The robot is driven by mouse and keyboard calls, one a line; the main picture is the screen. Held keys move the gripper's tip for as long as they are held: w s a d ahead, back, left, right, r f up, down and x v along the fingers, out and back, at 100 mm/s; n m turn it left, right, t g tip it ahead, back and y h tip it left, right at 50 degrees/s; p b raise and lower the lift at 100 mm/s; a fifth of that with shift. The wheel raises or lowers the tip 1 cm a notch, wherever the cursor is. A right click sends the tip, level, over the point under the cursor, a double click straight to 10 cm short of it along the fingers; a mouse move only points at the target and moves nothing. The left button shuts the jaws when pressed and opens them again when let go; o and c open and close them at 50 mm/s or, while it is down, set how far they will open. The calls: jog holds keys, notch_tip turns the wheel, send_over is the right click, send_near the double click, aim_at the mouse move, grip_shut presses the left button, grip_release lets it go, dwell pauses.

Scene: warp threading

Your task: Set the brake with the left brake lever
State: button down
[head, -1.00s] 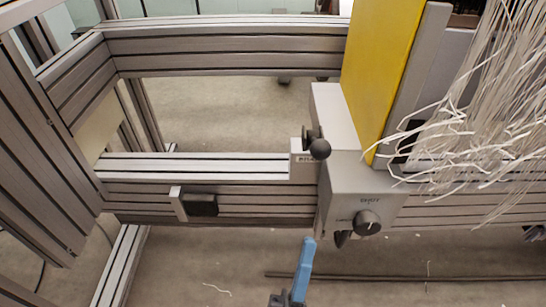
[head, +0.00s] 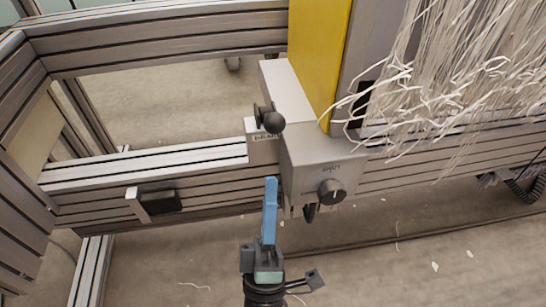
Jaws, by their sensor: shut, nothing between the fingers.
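The left brake lever (head: 273,122) is short and black with a round ball knob. It stands on a small grey block with a label, at the left side of a grey box (head: 318,160) in the head view. My gripper (head: 270,184) has blue fingers, shut and empty, pointing up the picture. Its tips show below the ball knob, in front of the box's left edge. A gap shows between tips and knob in the picture; I cannot tell the distance in depth.
A dark rotary knob (head: 331,191) is on the box's front, right of my fingers. A yellow panel (head: 317,60) rises behind the box. Loose white threads (head: 430,90) hang at the right. A black handle (head: 160,200) sits on the left rail. Open floor lies below.

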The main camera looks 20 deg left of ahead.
aim_at(270, 119)
jog(key=b+x, duration=0.1)
jog(key=x, duration=0.5)
jog(key=shift+b, duration=0.4)
jog(key=shift+w+r, duration=0.1)
